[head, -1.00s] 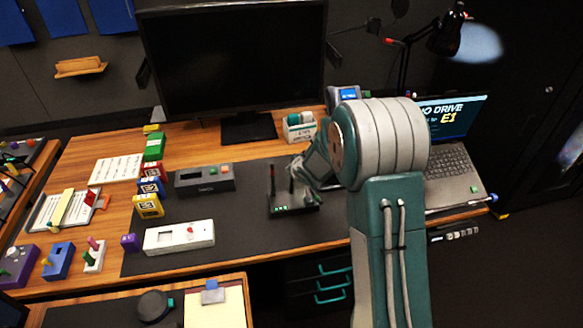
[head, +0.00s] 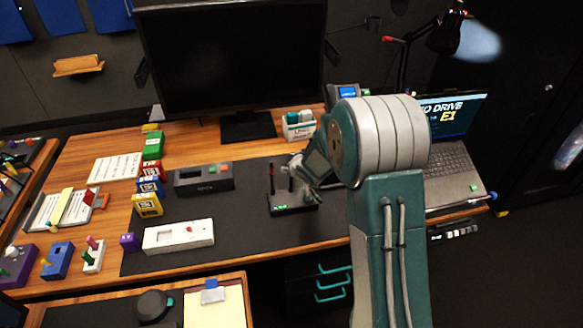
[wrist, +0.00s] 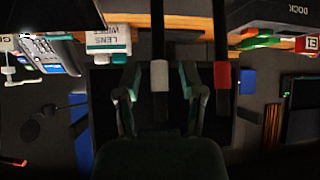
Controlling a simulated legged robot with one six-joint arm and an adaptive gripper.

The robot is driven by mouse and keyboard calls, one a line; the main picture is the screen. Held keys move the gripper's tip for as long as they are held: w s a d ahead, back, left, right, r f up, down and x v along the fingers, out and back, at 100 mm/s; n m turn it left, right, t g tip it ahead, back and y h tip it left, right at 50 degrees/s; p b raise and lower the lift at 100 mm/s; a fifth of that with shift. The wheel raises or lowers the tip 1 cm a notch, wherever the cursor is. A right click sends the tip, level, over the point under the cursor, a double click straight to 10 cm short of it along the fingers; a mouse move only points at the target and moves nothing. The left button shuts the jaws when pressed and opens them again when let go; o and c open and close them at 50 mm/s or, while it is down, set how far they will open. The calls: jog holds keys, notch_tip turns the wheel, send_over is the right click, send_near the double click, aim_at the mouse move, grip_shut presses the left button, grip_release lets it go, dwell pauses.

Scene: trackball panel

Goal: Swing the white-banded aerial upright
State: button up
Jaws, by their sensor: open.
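A black box with aerials (head: 283,206) sits on the dark desk mat in the head view. The red-banded aerial (head: 272,180) stands up at its left end. In the wrist view the white-banded aerial (wrist: 159,78) shows as a dark rod with a white band, in the gap between my open fingers. The red-banded aerial (wrist: 221,76) is beside it, just outside my right-hand finger. My gripper (wrist: 160,97) is open; no clear finger contact shows. In the head view my gripper (head: 303,176) is at the box's right side, partly hiding it. The white-banded aerial's exact tilt is unclear.
A grey box with buttons (head: 204,179) and a white panel (head: 178,237) lie to the left on the mat. A lens wipes box (head: 299,126) and monitor (head: 235,60) stand behind. A laptop (head: 450,160) is at right. The mat in front is clear.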

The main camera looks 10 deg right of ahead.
jog(key=v, duration=1.1)
jog(key=shift+s+r, duration=0.15)
jog(key=shift+s, duration=0.25)
jog(key=s+d+r+m+h, duration=0.2)
jog(key=s+d+r+h, duration=0.15)
jog(key=s+r, duration=0.65)
jog(key=s+a+r+g+y, duration=0.1)
jog(key=s+a+g, duration=0.1)
jog(key=s, duration=0.8)
jog(key=s+a+r+g+y, duration=0.1)
jog(key=s+a+r+g, duration=0.1)
jog(key=s, duration=0.7)
jog(key=shift+s+a, duration=0.4)
jog(key=shift+a, duration=0.1)
